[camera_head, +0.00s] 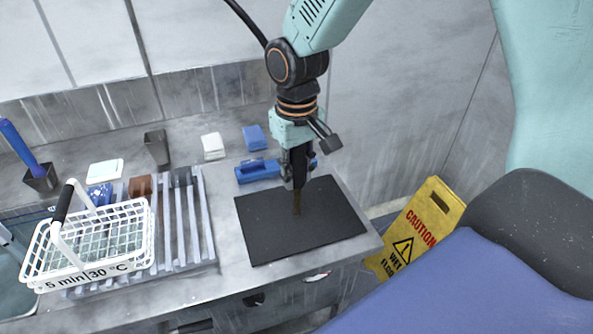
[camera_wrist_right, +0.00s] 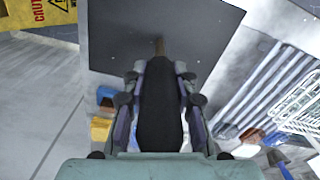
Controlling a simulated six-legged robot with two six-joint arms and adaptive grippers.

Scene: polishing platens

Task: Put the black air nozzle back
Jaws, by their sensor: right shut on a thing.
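In the right wrist view the fingers lie along both sides of the black body, and the tip (camera_wrist_right: 159,46) shows against the mat. Most of the nozzle is hidden by the fingers in the head view. My left gripper is not in view.
A dark empty-looking cup (camera_head: 157,148) and a blue block (camera_head: 254,138) stand at the back. A blue item (camera_head: 258,171) lies behind the mat. A white basket (camera_head: 144,208) and slatted rack (camera_head: 205,225) are left. A yellow caution sign (camera_head: 423,225) stands right of the bench.

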